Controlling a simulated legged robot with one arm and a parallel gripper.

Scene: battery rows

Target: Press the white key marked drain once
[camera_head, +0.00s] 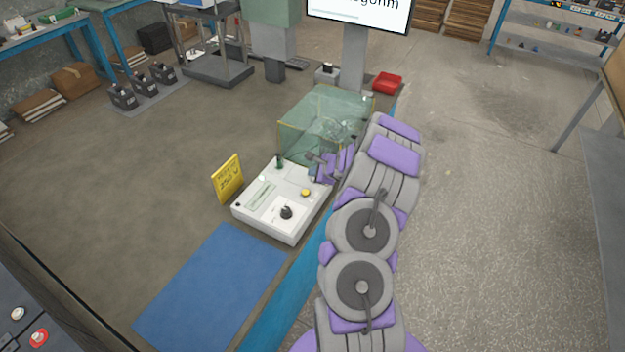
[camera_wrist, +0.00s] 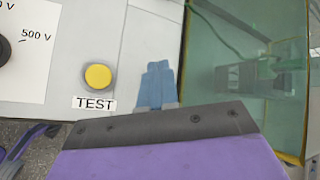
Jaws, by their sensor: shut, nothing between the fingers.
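A white instrument box (camera_head: 262,222) stands in the middle of the head view. On it are a black knob (camera_head: 286,212) and a yellow button (camera_head: 305,192). In the wrist view the yellow button (camera_wrist: 98,76) carries the label TEST, and the knob (camera_wrist: 3,50) is cut by the left edge. My gripper (camera_wrist: 158,66) is shut and empty over the box's top, right of the yellow button; it also shows in the head view (camera_head: 322,168).
A clear greenish case (camera_head: 312,118) stands just behind the box, close to my gripper. A yellow sign (camera_head: 228,178) stands at its left and a blue mat (camera_head: 210,290) lies in front. A dark panel (camera_head: 12,290) at lower left bears buttons. A red tray (camera_head: 387,83) lies behind.

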